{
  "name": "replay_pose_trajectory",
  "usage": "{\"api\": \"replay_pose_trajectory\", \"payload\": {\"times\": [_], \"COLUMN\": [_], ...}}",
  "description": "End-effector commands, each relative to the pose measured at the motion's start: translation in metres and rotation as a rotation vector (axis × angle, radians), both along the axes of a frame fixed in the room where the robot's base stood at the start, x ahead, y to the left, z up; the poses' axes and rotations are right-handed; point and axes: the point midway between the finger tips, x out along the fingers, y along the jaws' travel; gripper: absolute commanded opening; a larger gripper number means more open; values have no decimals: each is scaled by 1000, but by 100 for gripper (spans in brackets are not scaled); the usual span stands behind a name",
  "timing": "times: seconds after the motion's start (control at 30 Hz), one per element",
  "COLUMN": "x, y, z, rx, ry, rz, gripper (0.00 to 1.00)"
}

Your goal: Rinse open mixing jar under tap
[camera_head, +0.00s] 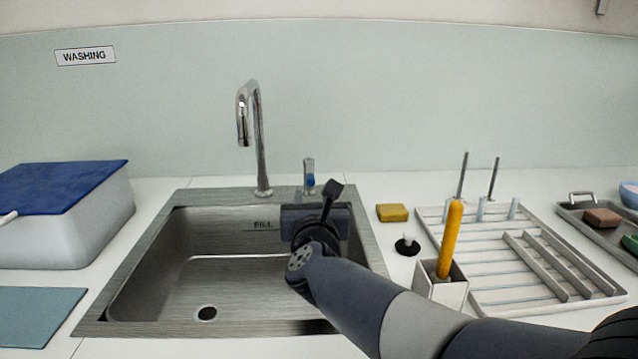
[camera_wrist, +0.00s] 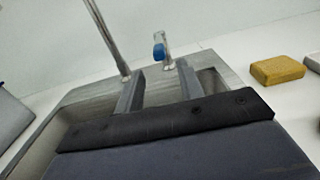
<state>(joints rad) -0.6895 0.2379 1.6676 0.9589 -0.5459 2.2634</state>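The chrome tap (camera_head: 260,140) rises behind the sink (camera_head: 130,275), its spout curving forward; I see no water stream. A small tap handle (camera_head: 309,178) with a blue mark stands right of the tap and also shows in the wrist view (camera_wrist: 159,52). My gripper (camera_wrist: 159,74) is over the back right of the sink, its fingers apart with nothing between them. The handle lies just beyond the fingertips in the wrist view, and I cannot tell the exact gap. I see no mixing jar in either view.
Right of the sink are a yellow sponge (camera_head: 392,212), a black stopper (camera_head: 407,246), a holder (camera_head: 446,290) with a yellow-handled tool (camera_head: 450,240), and a drying rack (camera_head: 480,281). A blue-lidded bin (camera_head: 62,230) and a teal mat (camera_head: 38,312) lie left.

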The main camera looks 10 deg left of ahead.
Motion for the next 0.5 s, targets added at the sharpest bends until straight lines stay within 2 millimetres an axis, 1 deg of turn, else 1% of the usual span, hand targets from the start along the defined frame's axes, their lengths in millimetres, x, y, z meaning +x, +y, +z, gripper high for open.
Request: {"api": "replay_pose_trajectory", "payload": {"times": [0.3, 0.4, 0.5], "x": [54, 70, 81], "y": [14, 18, 22], "z": [0, 0, 0], "rx": [-5, -6, -5], "ry": [1, -1, 1], "rz": [1, 1, 3], "gripper": [36, 36, 36]}}
